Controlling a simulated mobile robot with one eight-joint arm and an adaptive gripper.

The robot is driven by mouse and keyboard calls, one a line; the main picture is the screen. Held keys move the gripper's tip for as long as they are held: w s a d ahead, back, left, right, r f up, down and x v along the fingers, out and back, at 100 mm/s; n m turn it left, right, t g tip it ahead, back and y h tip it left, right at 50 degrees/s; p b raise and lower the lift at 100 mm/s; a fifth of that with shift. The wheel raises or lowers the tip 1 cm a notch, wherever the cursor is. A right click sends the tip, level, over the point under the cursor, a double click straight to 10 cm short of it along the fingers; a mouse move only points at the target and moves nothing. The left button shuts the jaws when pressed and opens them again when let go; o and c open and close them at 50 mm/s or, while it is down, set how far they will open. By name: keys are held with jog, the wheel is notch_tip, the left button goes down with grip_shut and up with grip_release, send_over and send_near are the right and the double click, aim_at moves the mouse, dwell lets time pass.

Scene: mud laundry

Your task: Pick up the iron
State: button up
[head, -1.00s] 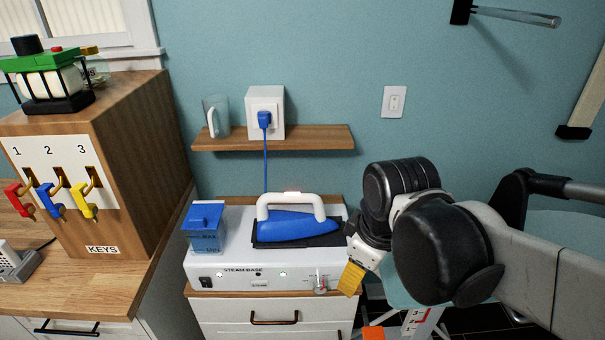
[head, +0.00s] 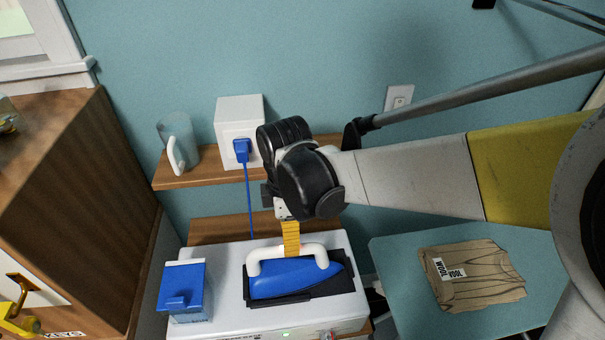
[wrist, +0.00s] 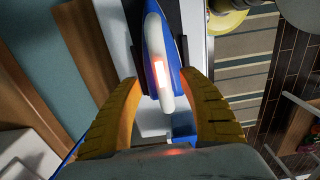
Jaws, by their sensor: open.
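The blue iron (head: 290,279) with a white handle (head: 265,255) rests on a dark pad on the white steam base (head: 222,285). In the head view, my gripper (head: 291,250) points down at the handle from behind, and one yellow finger shows at its top. In the wrist view, the two yellow fingers of my gripper (wrist: 158,95) are spread apart, with the white handle (wrist: 165,95) of the iron (wrist: 157,45) between and beyond them. I cannot tell whether a finger touches the handle. The iron's underside is hidden.
A blue water tank (head: 183,290) stands left of the iron. A wooden shelf (head: 205,176) behind holds a clear jug (head: 175,140) and a white socket box (head: 238,115) with a blue plug and cord.

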jog(key=b, duration=0.1)
send_over(298, 262)
jog(key=s+a, duration=0.1)
jog(key=s, duration=0.1)
jog(key=shift+w+a+f, duration=0.1)
jog(key=shift+w+f, duration=0.05)
jog(key=shift+f, duration=1.25)
jog(key=shift+w+a+f, duration=0.1)
jog(key=shift+f, duration=1.25)
jog(key=shift+f+b, duration=0.25)
jog(key=shift+b, duration=0.25)
grip_shut()
